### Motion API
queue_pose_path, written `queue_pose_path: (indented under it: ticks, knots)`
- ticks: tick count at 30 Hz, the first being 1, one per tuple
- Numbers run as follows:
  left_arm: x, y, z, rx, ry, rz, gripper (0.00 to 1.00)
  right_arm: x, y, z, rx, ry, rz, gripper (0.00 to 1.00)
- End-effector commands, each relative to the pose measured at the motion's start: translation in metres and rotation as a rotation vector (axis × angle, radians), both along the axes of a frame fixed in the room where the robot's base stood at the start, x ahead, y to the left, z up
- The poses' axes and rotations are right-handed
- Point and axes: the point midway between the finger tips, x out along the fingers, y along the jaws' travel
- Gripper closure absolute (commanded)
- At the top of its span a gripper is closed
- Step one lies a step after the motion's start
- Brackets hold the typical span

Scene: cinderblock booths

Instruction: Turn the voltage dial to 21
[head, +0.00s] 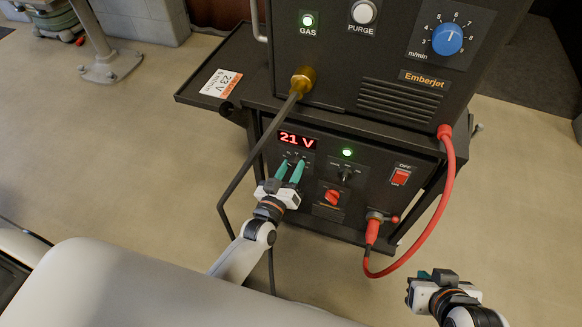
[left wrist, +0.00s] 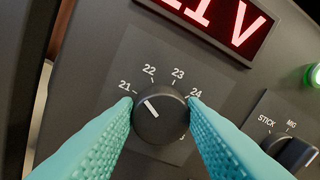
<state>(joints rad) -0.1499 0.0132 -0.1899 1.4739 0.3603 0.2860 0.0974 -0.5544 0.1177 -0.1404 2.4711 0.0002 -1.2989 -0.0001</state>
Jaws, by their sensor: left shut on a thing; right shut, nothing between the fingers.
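The voltage dial (left wrist: 160,117) is a round black knob on the lower panel. Its white pointer line aims up-left, between the 21 and 22 marks and nearer 21. The red display (head: 297,140) above it reads 21 V; part of it also shows in the left wrist view (left wrist: 232,22). My left gripper (head: 290,164) has its teal fingers on either side of the dial, shut on it; they also show in the left wrist view (left wrist: 160,104). The fingers hide the dial in the head view. My right gripper (head: 436,275) is shut and empty at the lower right, away from the panel.
A card (head: 221,83) reading 23 V lies on the side shelf (head: 192,95). A hose (head: 262,143) hangs left of my left gripper. A red cable (head: 449,190) loops at the right. A selector knob (left wrist: 292,150) and red switch (head: 399,177) are nearby.

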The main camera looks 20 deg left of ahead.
Motion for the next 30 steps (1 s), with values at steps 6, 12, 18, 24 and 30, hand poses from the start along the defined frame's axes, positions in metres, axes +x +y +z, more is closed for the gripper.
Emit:
queue_pose_path:
  ticks: [6,12,18,24,30]
  knots:
    - [-0.0001,0.0002,-0.0008,-0.158,0.006,-0.001,0.86,-0.0075,-0.0028,-0.0025,-0.01,0.043,-0.004,1.0]
    - [-0.0002,0.0008,-0.0013,-0.267,0.01,0.0,0.86,-0.0094,-0.0034,-0.0034,-0.012,0.055,-0.005,1.0]
    - [-0.0002,0.0006,-0.0016,-0.325,0.012,0.0,0.86,-0.0097,-0.0036,-0.0035,-0.012,0.056,-0.005,1.0]
    - [-0.0003,0.0004,-0.0017,-0.346,0.013,0.0,0.86,-0.0097,-0.0037,-0.0034,-0.013,0.057,-0.005,1.0]
    - [-0.0003,0.0005,-0.0017,-0.346,0.013,0.0,0.86,-0.0096,-0.0037,-0.0033,-0.012,0.056,-0.005,1.0]
